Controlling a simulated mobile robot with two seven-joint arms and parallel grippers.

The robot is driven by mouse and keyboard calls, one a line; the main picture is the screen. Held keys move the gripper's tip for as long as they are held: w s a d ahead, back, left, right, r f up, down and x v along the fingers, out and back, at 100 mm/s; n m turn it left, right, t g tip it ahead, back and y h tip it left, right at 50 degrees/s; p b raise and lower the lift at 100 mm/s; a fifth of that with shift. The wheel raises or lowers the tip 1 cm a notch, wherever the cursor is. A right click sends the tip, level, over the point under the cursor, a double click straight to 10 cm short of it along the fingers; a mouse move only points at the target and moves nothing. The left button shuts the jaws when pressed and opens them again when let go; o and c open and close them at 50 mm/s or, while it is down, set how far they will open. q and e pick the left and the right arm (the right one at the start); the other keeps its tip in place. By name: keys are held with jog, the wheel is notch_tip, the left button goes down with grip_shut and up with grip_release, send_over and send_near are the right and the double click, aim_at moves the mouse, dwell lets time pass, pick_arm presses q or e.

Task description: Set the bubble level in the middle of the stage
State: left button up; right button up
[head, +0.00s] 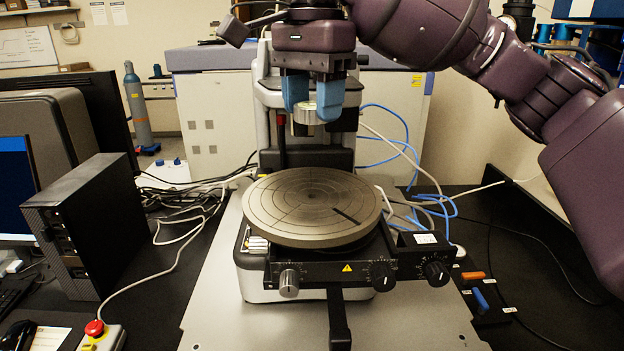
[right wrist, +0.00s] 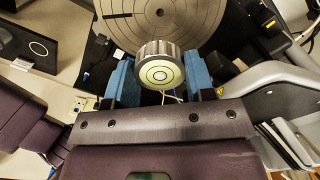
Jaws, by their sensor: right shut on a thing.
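The bubble level is a short silver cylinder with a pale green face and a black ring; it shows in the right wrist view (right wrist: 160,72) and, partly covered, in the head view (head: 304,114). My right gripper (head: 312,105) is shut on it, with a blue finger on each side. The stage (head: 285,212) is a round grey disc with ring and radial lines and a dark slot. In the head view, the gripper and level are above the stage's back part, with a clear gap below them. The stage top is empty. My left gripper is not in view.
The profiler's column (head: 345,150) stands close behind the level. Knobs (head: 382,276) line the stage's front. Blue and white cables (head: 440,205) lie to the right. A black box (head: 85,225) and a red stop button (head: 95,328) are at left.

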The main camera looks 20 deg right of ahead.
notch_tip(320, 180, down, 6)
jog(key=shift+f+p, duration=0.15)
jog(key=shift+p, duration=0.2)
jog(key=shift+f, duration=0.7)
notch_tip(320, 180, down, 4)
jog(key=shift+r+p, duration=0.2)
jog(key=shift+p, duration=0.2)
jog(key=shift+f+b, duration=0.15)
jog(key=shift+b, duration=0.15)
jog(key=o, duration=1.3)
jog(key=shift+c, duration=0.2)
jog(key=shift+r+p, duration=0.2)
jog(key=shift+p, duration=0.1)
